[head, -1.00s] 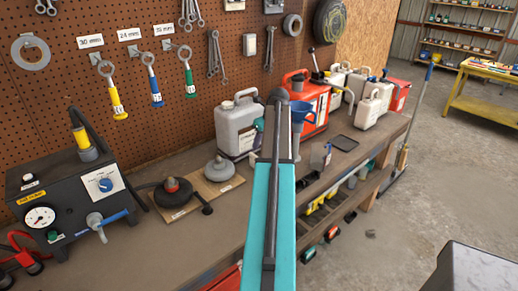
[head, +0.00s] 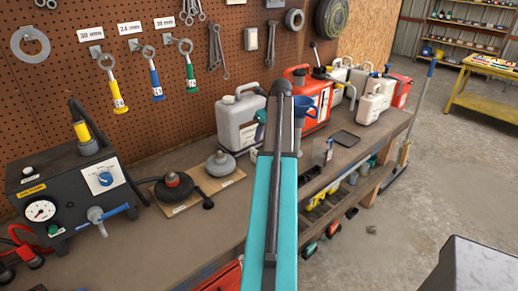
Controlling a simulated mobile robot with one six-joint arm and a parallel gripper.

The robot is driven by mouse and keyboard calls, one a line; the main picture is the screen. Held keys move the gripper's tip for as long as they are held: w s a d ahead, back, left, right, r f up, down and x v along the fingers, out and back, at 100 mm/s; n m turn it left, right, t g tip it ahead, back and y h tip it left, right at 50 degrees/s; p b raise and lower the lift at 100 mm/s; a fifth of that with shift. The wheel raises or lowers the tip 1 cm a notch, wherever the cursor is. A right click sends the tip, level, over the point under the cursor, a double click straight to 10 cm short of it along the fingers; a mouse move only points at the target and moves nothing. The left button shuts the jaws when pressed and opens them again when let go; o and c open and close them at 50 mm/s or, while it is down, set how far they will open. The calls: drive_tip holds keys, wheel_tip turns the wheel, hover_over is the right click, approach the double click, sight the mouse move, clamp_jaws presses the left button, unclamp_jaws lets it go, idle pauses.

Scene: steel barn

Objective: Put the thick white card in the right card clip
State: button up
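No thick white card can be made out in the head view. A small upright white and blue item (head: 329,150) stands on the workbench (head: 222,222) just right of my arm. It is too small to tell whether it is a card or a card clip. My teal arm link rises through the middle of the picture and covers part of the bench. My gripper is not visible, so its hold cannot be seen.
A black gauge box (head: 70,195) stands at the bench's left. Grey and red canisters (head: 240,125) (head: 318,110) line the back. A dark flat tablet (head: 344,139) lies near the right edge. Tools hang on the pegboard (head: 130,75). Open floor lies right.

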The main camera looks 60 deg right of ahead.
sight(256, 150)
drive_tip(key=b, duration=0.1)
drive_tip(key=r+b, duration=0.1)
drive_tip(key=shift+s+a+r+b, duration=0.2)
drive_tip(key=shift+a+b, duration=0.1)
drive_tip(key=shift+b, duration=0.1)
drive_tip(key=shift+p+x, duration=0.9)
drive_tip(key=shift+x, duration=3.4)
drive_tip(key=shift+d+f, duration=0.1)
drive_tip(key=shift+f, duration=0.05)
drive_tip(key=shift+p+x, duration=0.7)
drive_tip(key=shift+x, duration=0.25)
drive_tip(key=shift+p+x, duration=0.4)
drive_tip(key=shift+x, duration=1.1)
drive_tip(key=shift+s+d, duration=0.1)
drive_tip(key=shift+d, duration=0.1)
clamp_jaws()
